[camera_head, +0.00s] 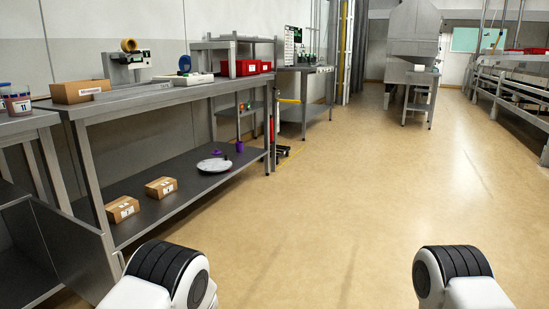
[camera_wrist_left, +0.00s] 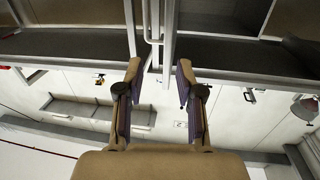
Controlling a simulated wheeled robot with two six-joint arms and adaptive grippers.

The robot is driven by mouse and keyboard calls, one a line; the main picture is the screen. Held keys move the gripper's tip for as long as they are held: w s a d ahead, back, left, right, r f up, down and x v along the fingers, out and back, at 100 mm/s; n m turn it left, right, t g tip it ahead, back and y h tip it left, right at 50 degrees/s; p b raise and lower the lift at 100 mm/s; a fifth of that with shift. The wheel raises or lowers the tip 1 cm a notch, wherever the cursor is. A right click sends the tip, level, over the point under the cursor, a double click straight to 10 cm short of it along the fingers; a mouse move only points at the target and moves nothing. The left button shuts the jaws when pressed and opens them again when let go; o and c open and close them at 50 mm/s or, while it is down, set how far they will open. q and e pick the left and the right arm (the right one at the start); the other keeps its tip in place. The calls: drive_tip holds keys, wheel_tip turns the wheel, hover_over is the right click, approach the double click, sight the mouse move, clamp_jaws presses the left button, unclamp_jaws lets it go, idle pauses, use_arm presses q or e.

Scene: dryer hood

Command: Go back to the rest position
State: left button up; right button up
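My left gripper (camera_wrist_left: 158,74) shows in the left wrist view with its two fingers apart and nothing between them. Past the fingertips are a metal frame and dark shelf-like surfaces. In the head view, only parts of my two arms show at the bottom left and bottom right. Neither gripper is visible there. My right gripper is in no view.
A long metal workbench (camera_head: 155,95) runs along the left, with a cardboard box (camera_head: 80,91) on top and small boxes on its lower shelf. A dryer-like grey machine (camera_head: 412,40) stands at the back. A metal rack (camera_head: 515,85) is right. The floor (camera_head: 340,190) between is clear.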

use_arm(q)
drive_tip(key=s+a+f+m+g+h, duration=0.35)
drive_tip(key=s+f+m+h, duration=0.4)
drive_tip(key=s+f, duration=0.85)
drive_tip(key=s+d+f+m+g+h, duration=0.1)
drive_tip(key=s+d+g+h, duration=0.25)
drive_tip(key=s, duration=0.75)
drive_tip(key=s+d+f+m+g+h, duration=0.25)
drive_tip(key=s+d+h, duration=0.2)
drive_tip(key=s, duration=0.55)
wheel_tip(320, 180, up, 36)
drive_tip(key=p, duration=3.5)
drive_tip(key=shift+s+d+r+n+y+p, duration=0.25)
drive_tip(key=shift+s+d+n+y+p, duration=0.05)
drive_tip(key=shift+s+d+y+p, duration=0.1)
drive_tip(key=shift+g, duration=0.25)
